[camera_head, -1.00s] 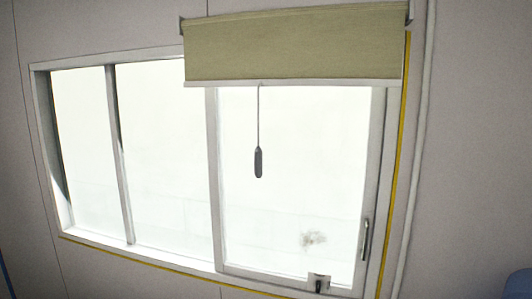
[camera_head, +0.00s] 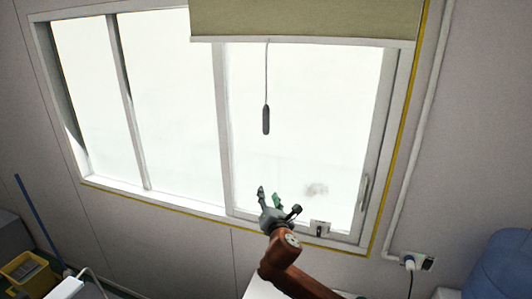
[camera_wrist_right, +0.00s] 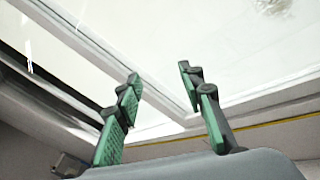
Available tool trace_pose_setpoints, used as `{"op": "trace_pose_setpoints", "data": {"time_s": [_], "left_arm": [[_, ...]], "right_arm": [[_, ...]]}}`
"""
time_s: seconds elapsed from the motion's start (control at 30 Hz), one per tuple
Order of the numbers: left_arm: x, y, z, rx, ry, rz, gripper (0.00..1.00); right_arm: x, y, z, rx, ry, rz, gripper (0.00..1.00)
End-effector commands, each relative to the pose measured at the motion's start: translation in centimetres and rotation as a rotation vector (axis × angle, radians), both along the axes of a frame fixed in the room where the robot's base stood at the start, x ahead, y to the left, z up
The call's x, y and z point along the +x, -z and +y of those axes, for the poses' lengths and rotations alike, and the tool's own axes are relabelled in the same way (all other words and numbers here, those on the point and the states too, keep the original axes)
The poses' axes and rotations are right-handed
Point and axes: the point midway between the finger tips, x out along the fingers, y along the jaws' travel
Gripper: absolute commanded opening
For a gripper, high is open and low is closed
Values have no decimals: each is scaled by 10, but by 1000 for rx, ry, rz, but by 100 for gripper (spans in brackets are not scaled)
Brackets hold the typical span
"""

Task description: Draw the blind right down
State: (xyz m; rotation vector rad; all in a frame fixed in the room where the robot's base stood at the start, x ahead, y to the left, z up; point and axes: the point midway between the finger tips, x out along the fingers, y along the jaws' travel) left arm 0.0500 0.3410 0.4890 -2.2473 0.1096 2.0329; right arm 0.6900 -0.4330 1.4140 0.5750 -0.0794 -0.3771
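The olive-green blind (camera_head: 305,18) hangs over the top of the right-hand window pane, with a pale bottom bar (camera_head: 300,41). A thin cord (camera_head: 267,75) hangs from the bar and ends in a dark grey pull handle (camera_head: 266,120). My right gripper (camera_head: 269,192) is open and empty, in front of the lower window and below the pull handle in the picture, apart from it. In the right wrist view its two green fingers (camera_wrist_right: 158,76) are spread with nothing between them; the pull handle does not show there. My left gripper is not in view.
The window has a sliding-pane handle (camera_head: 365,190) and a small latch (camera_head: 320,228). A yellow bucket (camera_head: 25,270) stands lower left. The space around the pull handle is clear.

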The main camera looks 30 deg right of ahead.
Motion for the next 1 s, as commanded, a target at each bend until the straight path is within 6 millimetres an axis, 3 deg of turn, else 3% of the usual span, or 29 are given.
{"op": "trace_pose_setpoints", "data": {"time_s": [0.03, 0.1, 0.2, 0.3, 0.47, 1.0], "left_arm": [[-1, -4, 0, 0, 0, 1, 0], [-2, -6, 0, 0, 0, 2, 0], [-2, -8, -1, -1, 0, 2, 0], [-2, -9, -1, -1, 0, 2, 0], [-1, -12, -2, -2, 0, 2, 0], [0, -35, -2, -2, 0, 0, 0]], "right_arm": [[-1, -60, 4, -135, 2, -46, 36], [-7, -123, 9, -308, 19, -87, 36], [-20, -191, 15, -496, 58, -131, 36], [-32, -233, 19, -615, 92, -156, 36], [-35, -259, 20, -685, 119, -167, 36], [25, -284, -5, -684, 119, -165, 36]]}}
